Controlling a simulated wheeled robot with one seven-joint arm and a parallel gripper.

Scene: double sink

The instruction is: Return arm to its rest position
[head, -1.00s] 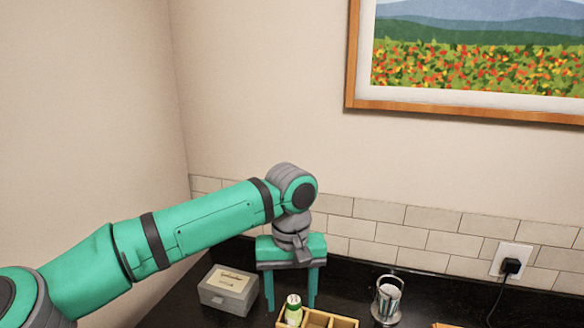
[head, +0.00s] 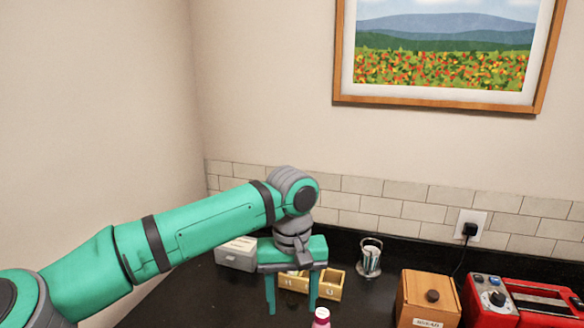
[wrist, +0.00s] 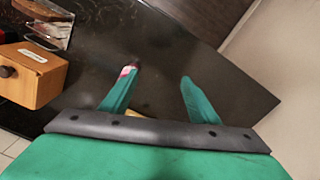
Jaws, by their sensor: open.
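My gripper (head: 292,300) hangs at the end of my teal arm in the head view, pointing down over the dark counter. Its two fingers are spread apart with nothing between them. In the wrist view the gripper (wrist: 158,80) also shows open, with dark counter beyond the fingers. My arm reaches in from the lower left and bends down at the wrist. In the head view the fingers stand in front of a light wooden organizer (head: 329,285) and hide part of it.
A grey box (head: 237,253) and metal canister (head: 370,260) stand near the wall. A pink-capped bottle (head: 321,318) is at the bottom edge. A wooden bread box (head: 428,300) and red appliance (head: 535,305) stand right. A power plug (head: 469,230) is in the wall outlet.

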